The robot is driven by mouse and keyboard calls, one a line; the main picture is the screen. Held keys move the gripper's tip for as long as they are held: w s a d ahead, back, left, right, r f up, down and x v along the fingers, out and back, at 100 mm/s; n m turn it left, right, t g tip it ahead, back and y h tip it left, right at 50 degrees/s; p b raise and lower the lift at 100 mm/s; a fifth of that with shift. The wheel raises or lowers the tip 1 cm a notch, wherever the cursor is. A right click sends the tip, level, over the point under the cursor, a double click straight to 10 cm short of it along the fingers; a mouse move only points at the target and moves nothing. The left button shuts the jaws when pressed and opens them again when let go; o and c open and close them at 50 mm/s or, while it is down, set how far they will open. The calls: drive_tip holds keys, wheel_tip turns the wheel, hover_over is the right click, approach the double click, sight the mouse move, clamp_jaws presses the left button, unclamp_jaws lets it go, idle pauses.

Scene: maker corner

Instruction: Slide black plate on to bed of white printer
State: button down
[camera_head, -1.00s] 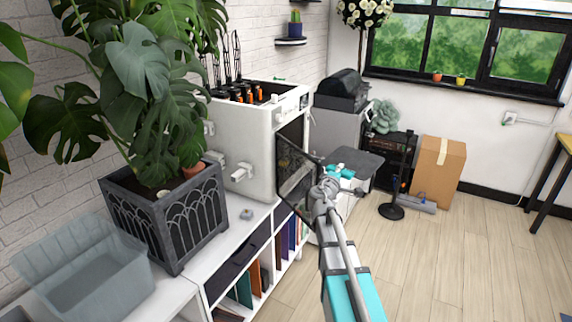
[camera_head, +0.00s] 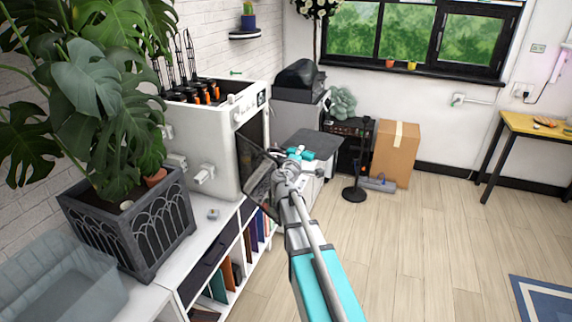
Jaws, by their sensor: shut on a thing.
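The white printer (camera_head: 214,150) stands on the white shelf unit at left centre. Its dark front opening (camera_head: 251,138) faces right, and a dark see-through door (camera_head: 260,180) stands open in front of it. I cannot see the bed inside. The black plate (camera_head: 316,141) is a flat dark grey square, held roughly level to the right of the printer and outside it. My gripper (camera_head: 299,154), with teal fingers, is shut on the plate's near left edge. My arm reaches up to it from the lower right and partly hides the area below.
The shelf unit (camera_head: 186,268) with books runs along the left wall. A planter (camera_head: 150,235) and a clear bin (camera_head: 60,290) are on the left. A black stand (camera_head: 355,193) and cardboard box (camera_head: 396,155) are behind.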

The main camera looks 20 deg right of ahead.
wheel_tip(320, 180, down, 6)
drive_tip(key=b, duration=0.5)
idle(0.6)
